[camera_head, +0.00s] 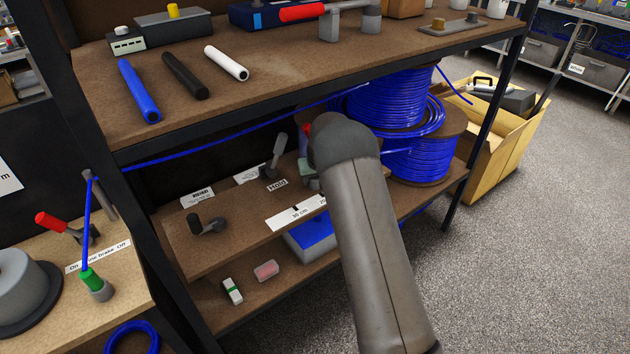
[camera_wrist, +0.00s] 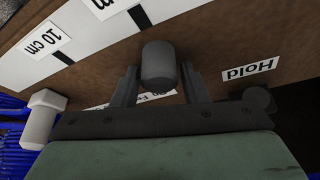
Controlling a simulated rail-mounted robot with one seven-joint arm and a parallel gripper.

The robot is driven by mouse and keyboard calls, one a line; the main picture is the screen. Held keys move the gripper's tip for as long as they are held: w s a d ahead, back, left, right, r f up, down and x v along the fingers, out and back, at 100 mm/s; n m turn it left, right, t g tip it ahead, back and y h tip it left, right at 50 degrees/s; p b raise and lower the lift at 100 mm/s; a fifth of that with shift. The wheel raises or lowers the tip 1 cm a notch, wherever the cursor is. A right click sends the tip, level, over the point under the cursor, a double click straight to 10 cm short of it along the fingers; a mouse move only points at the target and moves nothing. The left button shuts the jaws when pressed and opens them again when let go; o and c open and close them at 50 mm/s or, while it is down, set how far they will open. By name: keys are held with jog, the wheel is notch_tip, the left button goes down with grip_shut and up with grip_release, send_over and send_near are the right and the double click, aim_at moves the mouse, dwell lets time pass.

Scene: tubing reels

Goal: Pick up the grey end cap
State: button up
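A grey rounded cylinder (camera_wrist: 158,66), which looks like the end cap, shows in the wrist view over the brown shelf board. My gripper (camera_wrist: 159,75) has its two dark fingers on either side of it, with a narrow gap showing at each side. The fingers are open, and I cannot tell whether the cylinder is fully between them or just beyond. In the head view my arm hides the fingertips and the cylinder; only a small greenish part of my gripper (camera_head: 308,168) shows beside the arm.
The brown middle shelf (camera_head: 235,240) carries a grey lever (camera_head: 278,152), a dark crank (camera_head: 207,225) and labels. A blue tubing reel (camera_head: 418,155) stands close to the right. The upper shelf (camera_head: 280,75) is above. A pale hammer-shaped piece (camera_wrist: 42,118) shows left in the wrist view.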

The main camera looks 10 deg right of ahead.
jog(key=c, duration=0.5)
jog(key=shift+c, duration=0.2)
